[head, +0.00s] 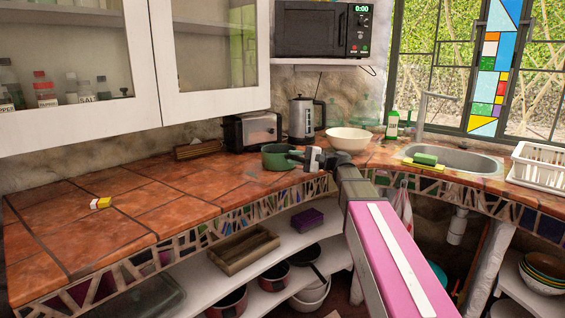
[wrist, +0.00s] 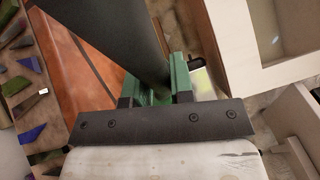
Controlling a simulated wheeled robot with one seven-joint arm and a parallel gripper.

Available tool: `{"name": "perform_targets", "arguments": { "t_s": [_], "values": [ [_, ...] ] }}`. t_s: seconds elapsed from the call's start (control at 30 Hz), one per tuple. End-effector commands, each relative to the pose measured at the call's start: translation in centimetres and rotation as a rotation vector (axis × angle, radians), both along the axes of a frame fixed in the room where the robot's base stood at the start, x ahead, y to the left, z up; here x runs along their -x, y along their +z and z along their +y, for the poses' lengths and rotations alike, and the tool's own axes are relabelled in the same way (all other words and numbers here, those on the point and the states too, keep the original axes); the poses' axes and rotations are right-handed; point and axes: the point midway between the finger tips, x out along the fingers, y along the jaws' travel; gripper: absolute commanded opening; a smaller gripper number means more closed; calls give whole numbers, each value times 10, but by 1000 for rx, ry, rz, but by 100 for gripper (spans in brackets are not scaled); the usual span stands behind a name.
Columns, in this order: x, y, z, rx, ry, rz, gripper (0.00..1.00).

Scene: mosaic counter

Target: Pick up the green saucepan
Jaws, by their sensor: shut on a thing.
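The jaws hide part of the hold. I cannot tell whether the saucepan's base touches the counter.
A toaster (head: 252,131) and kettle (head: 306,118) stand behind the saucepan. A white bowl (head: 349,139) is close behind my gripper. The sink (head: 458,161) and dish rack (head: 546,168) are at right.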

Motion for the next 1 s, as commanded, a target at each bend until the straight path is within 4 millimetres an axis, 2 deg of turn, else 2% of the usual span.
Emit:
{"name": "perform_targets", "arguments": {
  "t_s": [0.33, 0.7, 1.0],
  "values": [
    [0, 7, 0, -3, 0, -4, 0],
    [0, 42, 0, -4, 0, -4, 0],
    [35, 66, 26, -4, 2, -4, 0]
  ]
}}
